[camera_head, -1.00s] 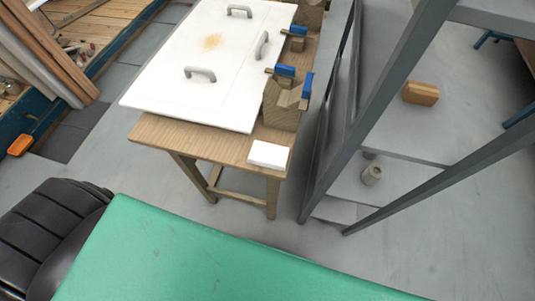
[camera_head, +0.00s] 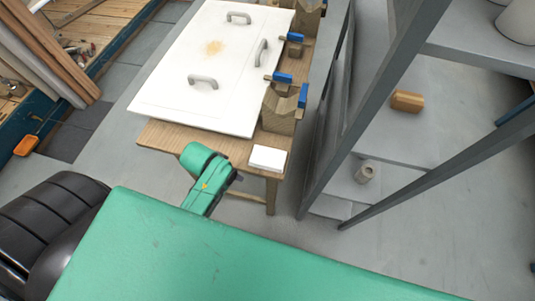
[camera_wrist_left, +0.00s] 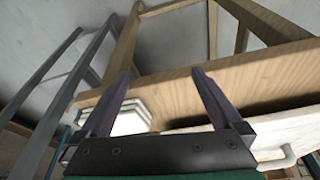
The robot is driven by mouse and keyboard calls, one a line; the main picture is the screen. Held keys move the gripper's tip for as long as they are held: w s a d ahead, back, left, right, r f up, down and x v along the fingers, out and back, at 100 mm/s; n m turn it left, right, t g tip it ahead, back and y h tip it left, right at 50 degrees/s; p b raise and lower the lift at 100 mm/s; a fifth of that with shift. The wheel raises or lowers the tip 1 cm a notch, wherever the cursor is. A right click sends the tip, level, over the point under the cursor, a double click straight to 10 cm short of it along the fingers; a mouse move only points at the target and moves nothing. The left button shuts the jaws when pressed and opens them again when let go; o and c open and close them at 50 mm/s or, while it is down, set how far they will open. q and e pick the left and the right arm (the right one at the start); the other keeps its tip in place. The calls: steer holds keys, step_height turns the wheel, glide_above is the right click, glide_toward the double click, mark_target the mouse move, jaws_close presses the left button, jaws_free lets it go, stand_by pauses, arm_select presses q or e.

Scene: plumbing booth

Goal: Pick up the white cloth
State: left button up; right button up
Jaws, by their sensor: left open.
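The white cloth (camera_head: 267,158) lies folded in a flat, layered stack on the near right corner of the wooden table (camera_head: 165,135). In the left wrist view, the cloth (camera_wrist_left: 132,120) shows at the table edge, partly behind one finger. My left gripper (camera_wrist_left: 161,74) is open with nothing between its fingers. In the head view, my green left arm ends just left of the cloth, by the table's front edge; its fingers are hardly visible there. From these views I cannot tell whether a finger touches the cloth. My right gripper is in neither view.
A white panel (camera_head: 165,98) with several grey handles covers most of the tabletop. Wooden blocks with blue clamps (camera_head: 284,108) stand behind the cloth. A grey metal shelf (camera_head: 345,130) rises close on the right. Grey floor lies open in front of the table.

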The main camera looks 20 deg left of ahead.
mark_target(266, 156)
arm_select(q)
steer(key=w+d+r+n, duration=0.1)
steer(key=w, duration=0.1)
steer(key=w+d+r+n+h, duration=0.1)
steer(key=w+d+r, duration=0.1)
steer(key=w+d+r+n+h, duration=0.1)
steer(key=w+n, duration=0.1)
steer(key=shift+d+r+t, duration=0.25)
steer(key=shift+t, duration=0.05)
steer(key=w+r+n, duration=0.1)
steer(key=d+r+n+h, duration=0.1)
steer(key=n, duration=0.1)
steer(key=w+d+r+n, duration=0.1)
steer(key=shift+w+n+g+h, duration=0.3)
steer(key=shift+w+g, duration=0.05)
steer(key=shift+g, duration=0.05)
steer(key=r+n, duration=0.2)
steer(key=n, duration=0.1)
steer(key=shift+w+g+p, duration=0.35)
steer(key=shift+g, duration=0.05)
step_height(266, 156, up, 3)
steer(key=a+n+g, duration=0.2)
steer(key=n, duration=0.7)
steer(key=x, duration=0.4)
steer(key=p+x, duration=0.1)
steer(key=x, duration=0.8)
steer(key=shift+s+d+f, duration=0.15)
steer(key=shift+d+f, duration=0.1)
steer(key=shift+d, duration=0.3)
steer(key=c, duration=1.1)
